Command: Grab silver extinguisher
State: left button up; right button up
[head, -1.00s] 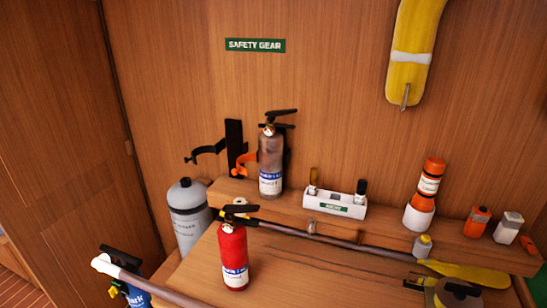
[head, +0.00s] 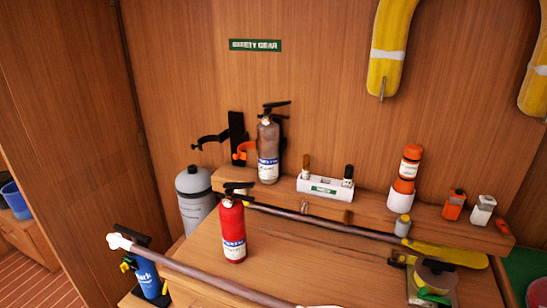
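The silver extinguisher (head: 268,152) stands upright on the wooden ledge against the back wall. It has a black handle on top and a white and blue label, and it stands beside a black wall bracket with orange and black clamp arms (head: 236,140). A red extinguisher (head: 233,232) stands in front of it and lower, on the wooden bench top, a little to the left. Neither of my grippers is in the head view.
A grey cylinder (head: 193,200) and a blue bottle (head: 148,276) stand at the left. A paddle (head: 340,227) lies along the ledge's front; a pole (head: 200,275) crosses the front edge. A white holder (head: 324,188) and an orange-white flare (head: 405,178) stand right of the extinguisher.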

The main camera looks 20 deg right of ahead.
aim_at(268, 130)
jog(key=i+j+z, duration=0.15)
jog(key=j, duration=0.15)
jog(key=i+j+z, duration=0.1)
jog(key=j, duration=0.25)
jog(key=i+j+z, duration=0.15)
jog(key=j, duration=0.2)
jog(key=i+j+z, duration=0.1)
jog(key=j, duration=0.25)
jog(key=i+j+z, duration=0.15)
jog(key=j, duration=0.2)
jog(key=i, duration=0.05)
